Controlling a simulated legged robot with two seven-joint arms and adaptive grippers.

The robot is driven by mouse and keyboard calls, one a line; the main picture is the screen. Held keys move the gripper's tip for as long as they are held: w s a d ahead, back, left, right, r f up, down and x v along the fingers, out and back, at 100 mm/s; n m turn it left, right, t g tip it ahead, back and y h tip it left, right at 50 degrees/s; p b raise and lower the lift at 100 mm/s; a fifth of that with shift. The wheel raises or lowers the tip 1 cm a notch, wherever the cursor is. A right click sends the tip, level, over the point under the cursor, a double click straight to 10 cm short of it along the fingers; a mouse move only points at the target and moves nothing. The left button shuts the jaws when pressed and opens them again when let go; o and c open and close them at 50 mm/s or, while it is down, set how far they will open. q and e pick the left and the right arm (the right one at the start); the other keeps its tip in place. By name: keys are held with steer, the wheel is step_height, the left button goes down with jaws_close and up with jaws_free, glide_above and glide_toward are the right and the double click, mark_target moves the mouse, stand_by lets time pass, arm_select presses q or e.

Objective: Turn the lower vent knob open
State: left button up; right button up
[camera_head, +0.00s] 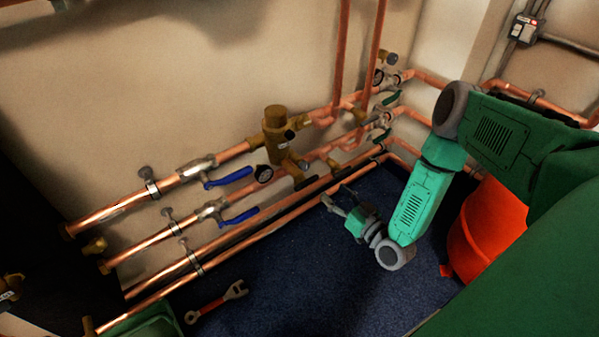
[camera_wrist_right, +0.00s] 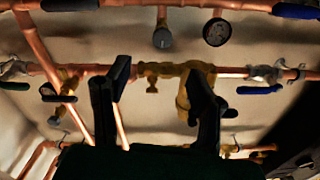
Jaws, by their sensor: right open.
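My right gripper (camera_head: 338,197) is open and empty, in front of the lower copper pipes in the head view. In the right wrist view its two dark fingers (camera_wrist_right: 158,82) stand well apart. A small brass knob (camera_wrist_right: 152,87) on a brass fitting shows between them in the picture, beyond the tips; no contact is visible. A curved brass body (camera_wrist_right: 184,97) is partly hidden behind the right-hand finger. In the head view a dark round knob (camera_head: 307,183) sits below the brass cylinder (camera_head: 277,128). I cannot tell for sure which knob is the lower vent knob. My left gripper is not in view.
Blue lever handles (camera_head: 240,217) stick out from the pipes on the left. A red wrench (camera_head: 217,301) lies on the dark blue floor. An orange drum (camera_head: 487,230) stands right of my arm. The middle floor is clear.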

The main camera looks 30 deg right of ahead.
mark_target(307, 169)
steer(key=w+b, duration=0.1)
steer(key=w, duration=0.2)
steer(key=w+a+b, duration=0.1)
steer(key=w, duration=0.3)
steer(key=w+b, duration=0.1)
steer(key=w, duration=0.3)
steer(key=shift+w+a+f+b, duration=0.1)
steer(key=shift+a+b, duration=0.05)
steer(key=shift+b, duration=0.25)
steer(key=shift+w, duration=0.8)
steer(key=shift+c, duration=0.4)
steer(key=c, duration=1)
